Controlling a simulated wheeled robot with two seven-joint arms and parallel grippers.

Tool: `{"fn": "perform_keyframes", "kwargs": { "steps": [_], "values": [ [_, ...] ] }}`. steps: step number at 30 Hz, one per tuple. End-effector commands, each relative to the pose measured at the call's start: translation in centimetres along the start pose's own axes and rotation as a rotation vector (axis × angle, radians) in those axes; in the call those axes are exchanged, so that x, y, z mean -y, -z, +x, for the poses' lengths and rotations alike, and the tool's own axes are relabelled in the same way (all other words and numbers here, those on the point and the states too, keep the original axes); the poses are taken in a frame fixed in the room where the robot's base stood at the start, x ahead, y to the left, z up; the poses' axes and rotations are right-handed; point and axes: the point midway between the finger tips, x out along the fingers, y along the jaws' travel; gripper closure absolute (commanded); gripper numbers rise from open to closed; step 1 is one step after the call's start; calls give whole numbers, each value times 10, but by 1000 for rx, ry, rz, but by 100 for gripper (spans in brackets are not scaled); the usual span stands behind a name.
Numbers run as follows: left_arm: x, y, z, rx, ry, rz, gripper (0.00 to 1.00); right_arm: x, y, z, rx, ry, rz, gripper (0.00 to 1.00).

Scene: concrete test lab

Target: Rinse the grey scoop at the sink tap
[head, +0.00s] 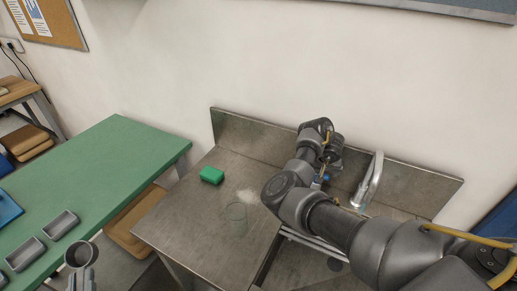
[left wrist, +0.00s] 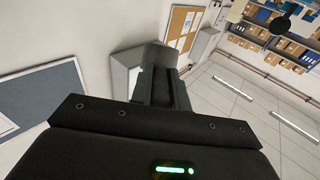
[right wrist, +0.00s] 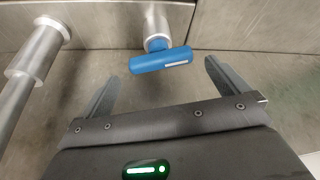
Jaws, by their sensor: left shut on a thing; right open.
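The grey scoop (head: 79,255) shows at the lower left in the head view, its round cup facing up, beside the green table's near edge. My left gripper (left wrist: 164,75) is shut on the scoop; a grey part of it shows behind the fingers in the left wrist view. The sink tap (head: 371,182) has a curved metal spout at the sink's back; the spout also shows in the right wrist view (right wrist: 38,52). Its blue lever (right wrist: 160,61) lies just beyond and between the fingertips of my open, empty right gripper (right wrist: 168,80). My right arm hides part of the sink.
The green table (head: 110,160) at left holds grey trays (head: 61,223) and a blue tray (head: 8,207). A metal backsplash (head: 245,137) runs behind the sink.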

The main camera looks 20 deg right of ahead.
Motion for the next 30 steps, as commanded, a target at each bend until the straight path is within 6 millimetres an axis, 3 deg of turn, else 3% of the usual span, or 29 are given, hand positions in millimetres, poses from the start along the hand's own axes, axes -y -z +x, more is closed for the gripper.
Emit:
{"fn": "perform_keyframes", "kwargs": {
  "steps": [6, 9, 18, 30],
  "values": [
    [0, 28, 3, -1, 0, 0, 100, 1, 5, -58, -6, 6, 8, 0],
    [0, 33, 4, 0, 0, 0, 100, 1, 2, -74, -4, 5, 7, 0],
    [0, 26, 3, -1, -1, 0, 100, -1, 0, -92, -2, 2, 3, 0],
    [0, 26, 3, -1, -1, 0, 100, -1, -1, -94, 0, 1, 1, 0]
  ]
}}
